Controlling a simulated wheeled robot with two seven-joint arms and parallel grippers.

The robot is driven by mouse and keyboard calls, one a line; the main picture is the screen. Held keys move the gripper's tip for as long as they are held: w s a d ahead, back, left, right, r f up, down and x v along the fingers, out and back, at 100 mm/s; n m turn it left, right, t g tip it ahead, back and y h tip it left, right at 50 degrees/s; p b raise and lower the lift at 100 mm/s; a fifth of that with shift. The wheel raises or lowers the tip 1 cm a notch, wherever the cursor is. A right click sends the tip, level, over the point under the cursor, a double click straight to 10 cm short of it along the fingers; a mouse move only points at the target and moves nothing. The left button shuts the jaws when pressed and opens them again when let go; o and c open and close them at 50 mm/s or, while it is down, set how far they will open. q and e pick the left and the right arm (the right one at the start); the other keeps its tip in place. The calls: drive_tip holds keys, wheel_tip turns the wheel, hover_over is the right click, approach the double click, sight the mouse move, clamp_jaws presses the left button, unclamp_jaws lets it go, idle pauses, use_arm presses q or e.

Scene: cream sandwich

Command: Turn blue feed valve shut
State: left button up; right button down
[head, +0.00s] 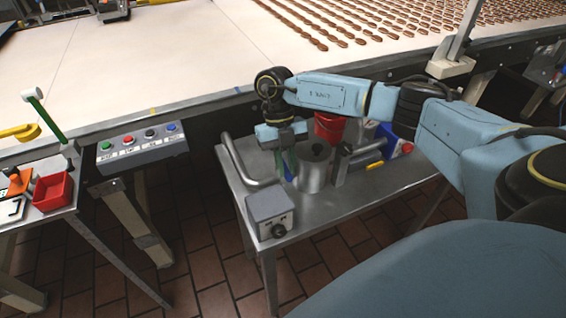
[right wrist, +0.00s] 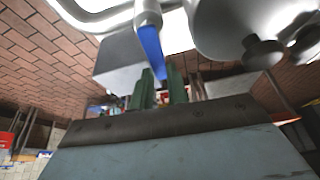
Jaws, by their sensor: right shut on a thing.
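The blue feed valve lever (right wrist: 151,45) hangs from a pale metal pipe fitting (right wrist: 148,14) in the right wrist view. Its free end lies between the green fingers of my right gripper (right wrist: 161,88), which is shut on it. In the head view my right gripper (head: 286,168) points down at the small metal table, between the bent pipe (head: 245,170) and a steel pot (head: 315,168). A sliver of blue lever shows there beside the fingers; the gripper hides most of the valve. My left gripper is not in view.
A grey box with a dark knob (head: 270,213) stands at the metal table's (head: 345,210) front left. A red bucket (head: 328,127) and a blue-and-red container (head: 395,140) stand behind and right of the pot. A button panel (head: 142,148) is to the left, below the conveyor (head: 180,60).

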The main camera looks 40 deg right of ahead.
drive_tip(key=shift+d+n, duration=0.2)
drive_tip(key=shift+n, duration=0.3)
drive_tip(key=c, duration=1.4)
unclamp_jaws()
drive_tip(key=shift+o, duration=0.2)
drive_tip(key=v, duration=1.3)
drive_tip(key=shift+a+r, duration=0.2)
